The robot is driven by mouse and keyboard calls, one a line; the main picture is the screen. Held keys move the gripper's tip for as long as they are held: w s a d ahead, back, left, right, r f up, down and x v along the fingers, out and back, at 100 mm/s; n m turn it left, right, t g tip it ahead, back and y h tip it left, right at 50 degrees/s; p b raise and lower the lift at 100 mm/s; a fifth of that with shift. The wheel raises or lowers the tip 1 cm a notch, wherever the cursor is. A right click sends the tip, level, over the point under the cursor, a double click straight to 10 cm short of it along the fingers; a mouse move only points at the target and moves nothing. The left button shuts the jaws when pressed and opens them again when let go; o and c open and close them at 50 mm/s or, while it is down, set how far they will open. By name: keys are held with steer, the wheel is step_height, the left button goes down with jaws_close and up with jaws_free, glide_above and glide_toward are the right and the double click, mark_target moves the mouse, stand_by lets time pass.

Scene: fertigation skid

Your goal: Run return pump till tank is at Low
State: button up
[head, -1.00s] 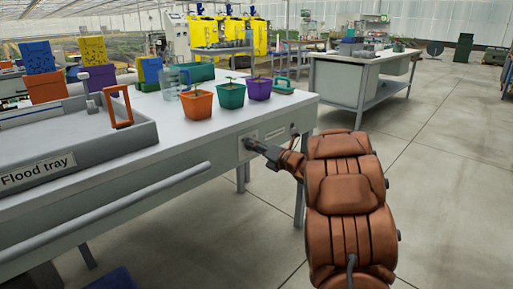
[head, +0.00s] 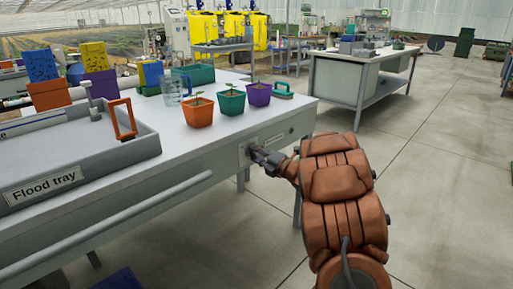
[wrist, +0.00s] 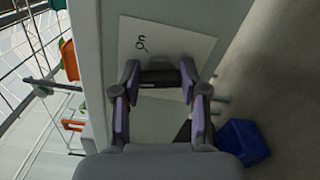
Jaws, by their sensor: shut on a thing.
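A light plate (wrist: 190,48) marked "On" is fixed to the bench's side; it also shows in the head view (head: 243,156). A dark switch part (wrist: 160,77) stands out from it. My gripper (wrist: 160,82) is shut on this part, one finger at each side; it also shows at the bench end in the head view (head: 254,152). The fingers hide much of the switch, so its setting cannot be told. A grey flood tray (head: 100,167), labelled "Flood tray", lies on the bench at left. I see no level mark or marked tank.
Orange (head: 198,112), green (head: 231,104) and purple (head: 258,95) plant pots stand on the bench top, near a clear jug (head: 171,90). A rail (head: 120,218) runs along the bench front. A blue bin (wrist: 243,141) is low down. Floor at right is clear.

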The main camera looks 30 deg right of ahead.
steer(key=shift+f+m+p, duration=0.15)
steer(key=shift+m+p, duration=5.75)
steer(key=shift+p, duration=0.15)
steer(key=shift+f, duration=0.1)
steer(key=o, duration=1.1)
steer(key=shift+o, duration=0.2)
steer(key=shift+s, duration=0.1)
steer(key=v, duration=1.1)
steer(key=shift+s, duration=0.4)
steer(key=shift+d, duration=0.1)
